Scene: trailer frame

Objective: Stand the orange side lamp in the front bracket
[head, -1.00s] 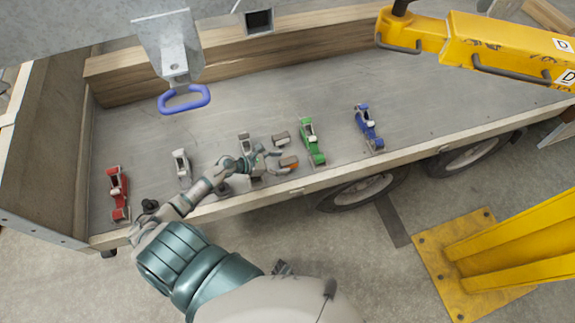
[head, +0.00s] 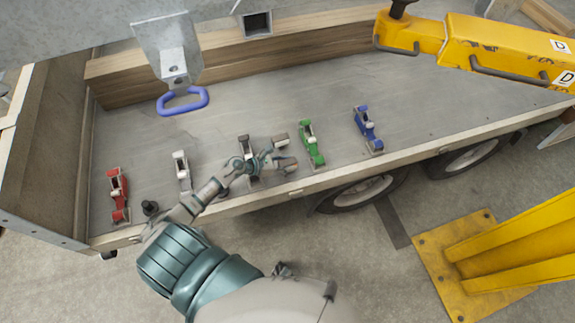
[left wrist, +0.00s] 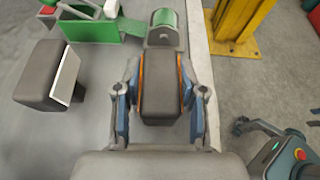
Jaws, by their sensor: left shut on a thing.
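The side lamp (left wrist: 160,98) is a dark grey block with orange edges along both sides. In the left wrist view it sits between the two fingers of my left gripper (left wrist: 159,72), which is shut on it. In the head view my left gripper (head: 275,161) is low over the trailer deck near its front edge, left of the green clamp-like device; the lamp's orange face is hidden there. I cannot tell whether the lamp touches the deck. I cannot make out which fitting is the front bracket. My right gripper is not in view.
A second dark lamp with a white face (left wrist: 66,76) lies beside the gripper. Red (head: 119,194), white (head: 182,170), green (head: 312,144) and blue (head: 368,130) devices line the deck (head: 430,95). The deck's middle is clear.

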